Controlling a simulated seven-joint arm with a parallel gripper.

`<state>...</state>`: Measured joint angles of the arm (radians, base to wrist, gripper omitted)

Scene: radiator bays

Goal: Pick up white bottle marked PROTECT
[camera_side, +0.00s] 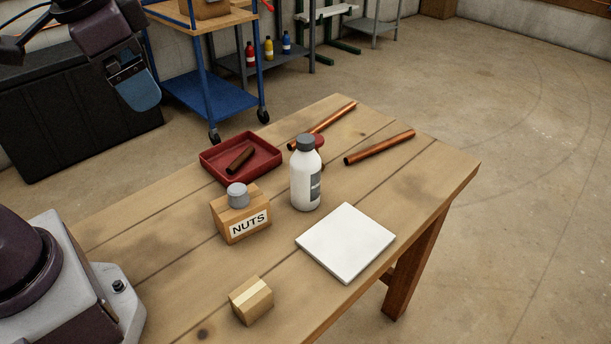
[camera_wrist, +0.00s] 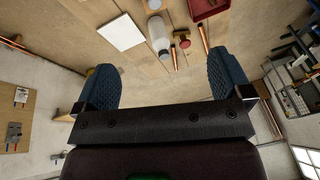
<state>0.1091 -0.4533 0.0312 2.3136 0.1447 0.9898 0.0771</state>
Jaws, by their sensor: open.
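The white bottle (camera_side: 305,184) stands upright near the middle of the wooden table in the side view. It has a dark grey cap and a dark label facing right, whose lettering is too small to read. The bottle (camera_wrist: 158,35) also shows near the top middle of the wrist view, beyond the fingers. My gripper (camera_side: 143,94) is raised at the upper left of the side view, well away from the bottle. In the wrist view my gripper (camera_wrist: 160,82) is open, its two blue pads wide apart with nothing between them.
A white square plate (camera_side: 346,242) lies right of the bottle. A NUTS box (camera_side: 240,218) with a grey cylinder on top stands left, near a red tray (camera_side: 213,174) holding a dark pipe. Copper pipes (camera_side: 379,147) and a partly hidden red object (camera_side: 319,141) lie behind. A small box (camera_side: 251,301) sits in front.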

